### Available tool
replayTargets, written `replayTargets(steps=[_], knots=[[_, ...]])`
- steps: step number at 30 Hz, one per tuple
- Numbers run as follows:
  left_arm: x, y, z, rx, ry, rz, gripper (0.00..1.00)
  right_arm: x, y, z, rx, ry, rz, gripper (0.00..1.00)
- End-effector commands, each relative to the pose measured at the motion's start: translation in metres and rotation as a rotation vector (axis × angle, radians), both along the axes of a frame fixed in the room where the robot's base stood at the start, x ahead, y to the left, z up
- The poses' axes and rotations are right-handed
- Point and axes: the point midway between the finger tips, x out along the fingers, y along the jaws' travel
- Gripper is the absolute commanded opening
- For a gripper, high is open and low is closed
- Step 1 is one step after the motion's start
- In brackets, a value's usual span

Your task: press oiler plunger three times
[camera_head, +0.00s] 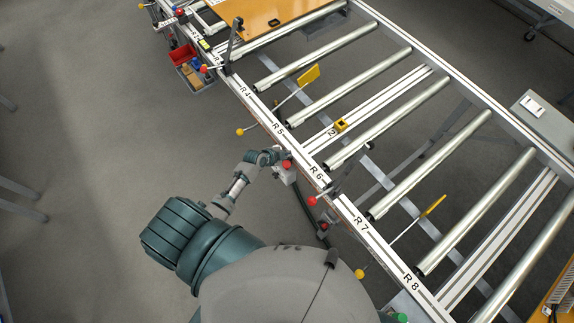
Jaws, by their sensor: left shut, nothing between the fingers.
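The oiler (285,176) looks like a small grey body fixed to the outer side of the conveyor rail, near the R6 label. Its plunger appears to be the red knob (287,164) on top. My left gripper (279,156) is shut and empty, with its fingertips right beside the red knob, slightly above it in the picture. I cannot tell whether the fingertips touch the knob or how far the plunger is pressed. My right gripper is not in view.
The conveyor rail (345,212) with labels R4 to R8 runs diagonally beside my arm. Another red knob (312,201) and yellow knobs (240,132) stick out from it. A container with a red bin (183,55) hangs at upper left. The floor left of the rail is clear.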

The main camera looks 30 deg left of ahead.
Motion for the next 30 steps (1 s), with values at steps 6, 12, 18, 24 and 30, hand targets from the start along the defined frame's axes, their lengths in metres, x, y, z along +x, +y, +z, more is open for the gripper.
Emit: replayTargets(steps=[6,12,18,24,30], knots=[[0.0,0.001,-0.039,-0.003,0.002,0.002,0.0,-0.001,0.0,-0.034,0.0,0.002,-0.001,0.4],[0.0,0.002,-0.062,0.0,0.001,0.0,0.0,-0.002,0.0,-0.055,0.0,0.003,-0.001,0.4],[0.0,0.001,-0.066,0.0,0.0,0.0,0.0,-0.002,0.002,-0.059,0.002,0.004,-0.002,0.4],[0.0,0.001,-0.065,0.0,0.0,0.0,0.0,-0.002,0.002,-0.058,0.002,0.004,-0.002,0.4],[0.0,0.001,-0.065,0.0,0.001,-0.001,0.0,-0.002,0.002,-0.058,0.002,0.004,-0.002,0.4]])
